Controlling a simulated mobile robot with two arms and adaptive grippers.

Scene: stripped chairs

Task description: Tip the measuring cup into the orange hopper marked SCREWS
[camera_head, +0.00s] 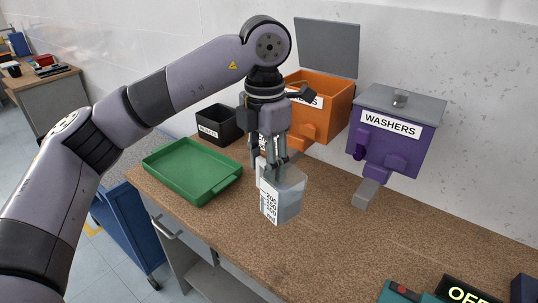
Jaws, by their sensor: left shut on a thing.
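My left gripper (272,158) is shut on the measuring cup (290,197), a clear, greyish vessel with a white number scale. The cup is roughly upright above the front of the workbench, and I cannot tell what is in it. The orange hopper (335,103) is on the wall behind and a little right of the gripper. Its grey lid (327,48) is raised, so its top is open. My gripper and wrist hide much of its label; only the end of the word shows. My right gripper is not in view.
A purple hopper (388,150) marked WASHERS, lid closed, is right of the orange one. A green tray (190,168) and a labelled black bin (216,124) are on the left of the workbench (330,240). A teal device (405,293) and a lit sign (468,292) are front right.

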